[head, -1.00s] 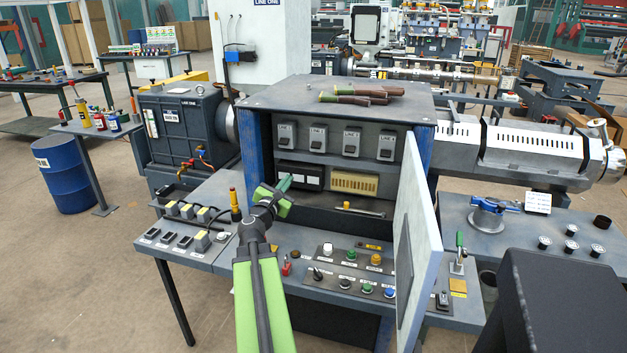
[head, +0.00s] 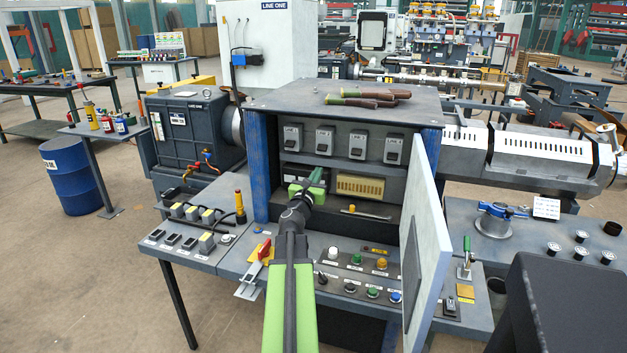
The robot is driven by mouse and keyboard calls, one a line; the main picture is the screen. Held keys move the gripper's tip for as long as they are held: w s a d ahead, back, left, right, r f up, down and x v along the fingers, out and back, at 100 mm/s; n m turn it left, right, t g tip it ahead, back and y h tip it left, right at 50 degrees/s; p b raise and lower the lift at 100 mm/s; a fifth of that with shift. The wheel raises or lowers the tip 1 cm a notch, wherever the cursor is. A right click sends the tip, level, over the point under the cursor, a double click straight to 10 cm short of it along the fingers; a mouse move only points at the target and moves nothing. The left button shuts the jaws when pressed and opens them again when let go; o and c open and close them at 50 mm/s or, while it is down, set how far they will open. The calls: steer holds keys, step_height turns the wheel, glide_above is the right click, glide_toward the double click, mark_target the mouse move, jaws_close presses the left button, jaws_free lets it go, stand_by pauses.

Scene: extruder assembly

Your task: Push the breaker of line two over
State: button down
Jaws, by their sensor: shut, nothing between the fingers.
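A row of several grey breakers sits on the upper shelf of the open cabinet (head: 251,170). The breaker of line two (head: 325,139), taken as second from the left, has a dark toggle low on its front; its label is too small to read surely. My green gripper (head: 317,176) is shut and empty. It points into the cabinet, below and slightly left of that breaker, in front of the lower shelf.
The cabinet door (head: 427,240) stands open on the right. A cream terminal block (head: 359,187) sits right of my gripper. Below, the desk holds push buttons (head: 356,260) and a red-handled lever (head: 264,250). Brown-and-green sticks (head: 368,98) lie on the cabinet top.

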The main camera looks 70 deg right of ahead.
mark_target(323, 152)
steer(key=d, duration=0.4)
steer(key=shift+w+d+r+p, duration=0.2)
steer(key=shift+d+r+p, duration=0.1)
steer(key=shift+r, duration=0.1)
steer(key=r+p, duration=0.1)
steer(key=a+r+p, duration=0.1)
steer(key=r+p, duration=0.1)
steer(key=shift+s+a+r+p, duration=0.1)
steer(key=shift+a+r+p, duration=0.2)
steer(key=shift+r, duration=0.05)
steer(key=shift+f, duration=0.1)
